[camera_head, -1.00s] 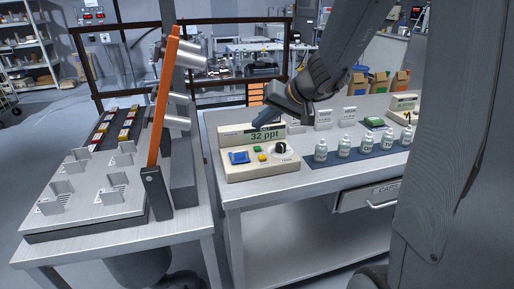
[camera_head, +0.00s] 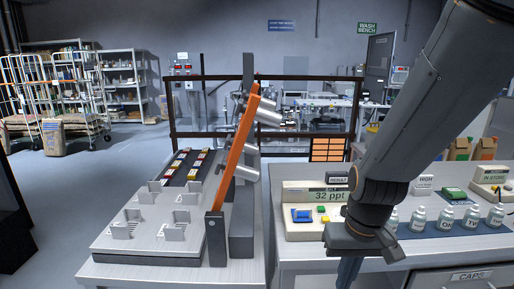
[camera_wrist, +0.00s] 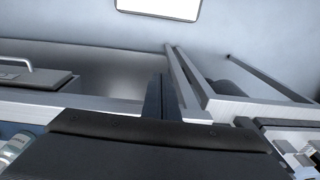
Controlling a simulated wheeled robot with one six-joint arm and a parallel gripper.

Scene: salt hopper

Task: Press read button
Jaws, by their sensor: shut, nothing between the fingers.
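The beige meter box (camera_head: 290,234) stands on the right bench, its display (camera_head: 331,194) reading "32 ppt". My gripper (camera_head: 348,272) points down in front of the meter's right side, apart from the buttons, and hides the dial area. The wrist view shows its fingers (camera_wrist: 161,97) shut together and empty.
Several white bottles (camera_head: 445,220) stand on a blue mat right of my arm. Left is a bench with a metal fixture plate (camera_head: 150,240) and a tilted orange bar (camera_head: 236,148), an upright obstacle beside the meter. A "CAPS" drawer (camera_head: 470,277) is under the right bench.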

